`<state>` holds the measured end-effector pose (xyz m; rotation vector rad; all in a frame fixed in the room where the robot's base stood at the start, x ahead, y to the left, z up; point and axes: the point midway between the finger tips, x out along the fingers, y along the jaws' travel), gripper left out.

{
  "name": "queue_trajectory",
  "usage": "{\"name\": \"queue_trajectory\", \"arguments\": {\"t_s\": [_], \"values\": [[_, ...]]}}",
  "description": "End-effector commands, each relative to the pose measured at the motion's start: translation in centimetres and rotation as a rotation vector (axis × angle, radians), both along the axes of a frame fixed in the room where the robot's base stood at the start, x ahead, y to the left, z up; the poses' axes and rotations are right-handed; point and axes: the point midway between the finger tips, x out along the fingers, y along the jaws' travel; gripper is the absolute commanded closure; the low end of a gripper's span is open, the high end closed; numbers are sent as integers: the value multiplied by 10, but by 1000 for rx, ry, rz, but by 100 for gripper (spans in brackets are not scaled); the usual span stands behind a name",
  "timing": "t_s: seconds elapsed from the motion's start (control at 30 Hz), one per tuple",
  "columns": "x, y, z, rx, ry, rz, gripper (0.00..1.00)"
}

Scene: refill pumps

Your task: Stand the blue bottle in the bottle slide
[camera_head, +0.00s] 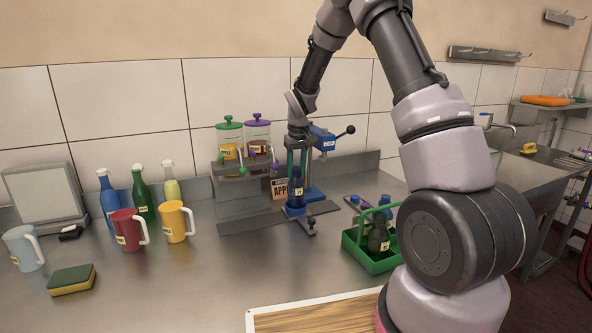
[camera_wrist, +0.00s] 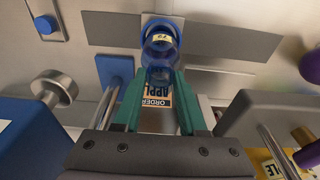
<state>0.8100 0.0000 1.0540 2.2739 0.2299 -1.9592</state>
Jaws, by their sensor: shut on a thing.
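A dark blue bottle (camera_head: 297,184) with a small label stands upright between the green fingers of my gripper (camera_head: 297,163), which is shut on it. In the wrist view the bottle (camera_wrist: 160,50) lies ahead of the fingertips (camera_wrist: 158,88), seen from above. The bottle's bottom is at a blue round holder (camera_head: 294,209), which I take for the bottle slide, on a metal plate below the blue press (camera_head: 322,141). The fingers and bottle partly hide the holder, so I cannot tell whether the bottle is fully seated.
Two dispensers with green (camera_head: 230,138) and purple (camera_head: 258,138) lids stand left of the press. A green caddy (camera_head: 352,250) with dark bottles is at right. Several bottles, mugs and a sponge (camera_head: 72,279) are at left.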

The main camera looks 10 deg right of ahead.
Motion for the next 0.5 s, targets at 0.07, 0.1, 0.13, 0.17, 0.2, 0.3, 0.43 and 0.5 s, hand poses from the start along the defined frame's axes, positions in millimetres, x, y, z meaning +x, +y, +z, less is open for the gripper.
{"name": "queue_trajectory", "arguments": {"t_s": [0.07, 0.1, 0.13, 0.17, 0.2, 0.3, 0.43, 0.5], "values": [[0, 0, 0, 0, -1, 0, 100], [0, 0, 0, 0, -1, 0, 100], [0, 0, 0, 0, 0, 0, 100], [0, 0, 0, 0, 0, 0, 100], [0, 0, -1, 0, 0, 0, 100], [0, 0, -2, 0, 0, 0, 100], [0, 0, -4, 0, 0, 0, 100], [0, 0, -5, 0, 0, 0, 100]]}}
